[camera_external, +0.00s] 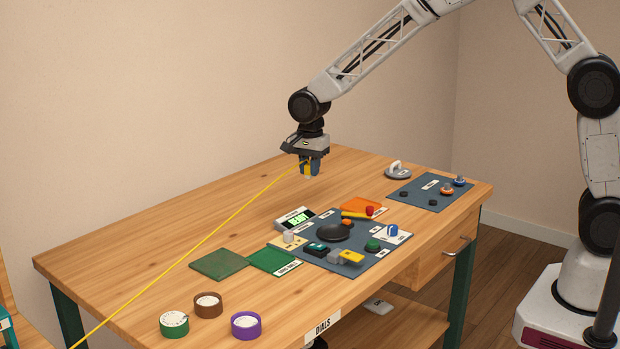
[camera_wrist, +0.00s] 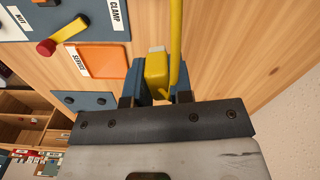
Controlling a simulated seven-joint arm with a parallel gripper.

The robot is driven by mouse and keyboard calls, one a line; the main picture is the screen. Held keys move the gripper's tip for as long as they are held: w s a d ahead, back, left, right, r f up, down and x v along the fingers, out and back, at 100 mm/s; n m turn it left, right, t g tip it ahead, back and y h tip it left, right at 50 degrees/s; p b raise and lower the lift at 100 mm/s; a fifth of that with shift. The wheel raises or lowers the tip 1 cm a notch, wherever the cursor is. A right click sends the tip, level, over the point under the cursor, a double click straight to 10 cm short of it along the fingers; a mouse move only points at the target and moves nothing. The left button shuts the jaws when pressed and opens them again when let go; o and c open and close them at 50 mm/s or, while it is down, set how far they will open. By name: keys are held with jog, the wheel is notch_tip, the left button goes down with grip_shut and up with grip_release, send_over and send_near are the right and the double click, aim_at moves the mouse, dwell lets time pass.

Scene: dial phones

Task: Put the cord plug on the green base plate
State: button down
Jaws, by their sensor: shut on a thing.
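My gripper (camera_external: 309,173) is shut on the yellow cord plug, held above the bare back part of the table. In the wrist view the plug (camera_wrist: 157,72) sits between the blue fingers, with a pale tip. Its yellow cord (camera_external: 190,252) runs from the gripper down to the lower left, out of the picture. Two green plates lie side by side at the table's middle left: a darker one (camera_external: 219,264) and a brighter one (camera_external: 272,261) with a white label along its front edge. The label is too small to read. Both plates look empty and lie apart from my gripper.
An orange tray (camera_external: 358,206) and a second mat (camera_external: 425,200) lie farther right. Green, brown and purple dials (camera_external: 246,325) stand at the front left. The table's back left is clear except for the cord above.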

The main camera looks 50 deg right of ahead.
jog(key=s+a+f+m, duration=0.1)
jog(key=s+a, duration=0.4)
jog(key=a, duration=0.4)
jog(key=s+a+f, duration=0.1)
jog(key=s+a, duration=0.4)
jog(key=a, duration=0.4)
jog(key=s+a+f+m, duration=0.1)
jog(key=s+a, duration=0.5)
jog(key=a, duration=0.4)
jog(key=shift+f+m, duration=0.3)
jog(key=shift+f, duration=0.05)
send_over(220, 262)
jog(key=shift+f, duration=0.7)
jog(key=shift+f, duration=1.75)
jog(key=shift+f, duration=0.2)
